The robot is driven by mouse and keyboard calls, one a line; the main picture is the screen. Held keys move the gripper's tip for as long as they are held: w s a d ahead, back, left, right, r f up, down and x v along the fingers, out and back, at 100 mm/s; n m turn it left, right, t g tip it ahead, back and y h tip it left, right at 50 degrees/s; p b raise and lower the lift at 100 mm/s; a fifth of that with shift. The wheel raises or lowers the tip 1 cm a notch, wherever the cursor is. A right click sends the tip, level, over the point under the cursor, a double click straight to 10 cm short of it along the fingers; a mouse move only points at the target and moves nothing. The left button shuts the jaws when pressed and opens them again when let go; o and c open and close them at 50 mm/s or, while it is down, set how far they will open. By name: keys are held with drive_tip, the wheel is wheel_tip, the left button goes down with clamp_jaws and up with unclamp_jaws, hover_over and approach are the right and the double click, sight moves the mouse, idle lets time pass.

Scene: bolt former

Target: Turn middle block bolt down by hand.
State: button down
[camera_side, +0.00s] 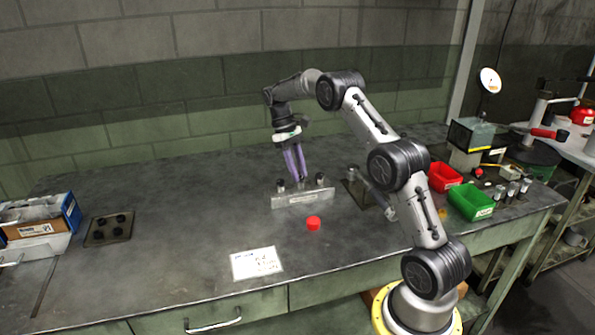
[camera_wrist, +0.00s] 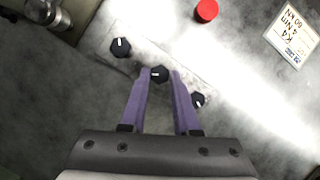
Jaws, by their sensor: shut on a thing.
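A pale metal block (camera_side: 290,201) lies on the bench and carries three dark bolts in a row. In the wrist view the block (camera_wrist: 147,55) runs diagonally, with one bolt (camera_wrist: 121,47) at the upper left and another bolt (camera_wrist: 197,99) at the lower right. The middle bolt (camera_wrist: 159,73) is between the purple fingertips of my gripper (camera_wrist: 160,76). My gripper (camera_side: 301,179) points down over the middle of the block and is shut on that bolt. How deep the bolt sits in the block is hidden.
A red cap (camera_side: 314,223) and a white card (camera_side: 257,263) lie in front of the block. A dark fixture (camera_side: 358,190) stands just right of it. A red bin (camera_side: 444,177) and a green bin (camera_side: 471,202) are further right.

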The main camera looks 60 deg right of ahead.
drive_tip(key=m, duration=0.2)
drive_tip(key=m+t+y, duration=0.1)
drive_tip(key=m, duration=0.1)
drive_tip(key=m+y, duration=0.1)
drive_tip(key=m, duration=0.1)
drive_tip(key=shift+s+d+r+m, duration=0.15)
drive_tip(key=shift+d+m, duration=0.15)
drive_tip(key=m+t, duration=0.1)
drive_tip(key=m, duration=0.1)
drive_tip(key=m+y, duration=0.1)
drive_tip(key=m, duration=0.1)
drive_tip(key=shift+s+d+t, duration=0.1)
drive_tip(key=shift+s+t, duration=0.05)
drive_tip(key=shift+t, duration=0.25)
drive_tip(key=shift+s+m+t, duration=0.1)
drive_tip(key=shift+m+t, duration=0.5)
drive_tip(key=shift+m, duration=1)
drive_tip(key=shift+r, duration=0.1)
drive_tip(key=c, duration=0.8)
unclamp_jaws()
drive_tip(key=shift+c, duration=0.2)
drive_tip(key=shift+o, duration=1)
drive_tip(key=shift+f, duration=0.2)
drive_tip(key=shift+r, duration=0.1)
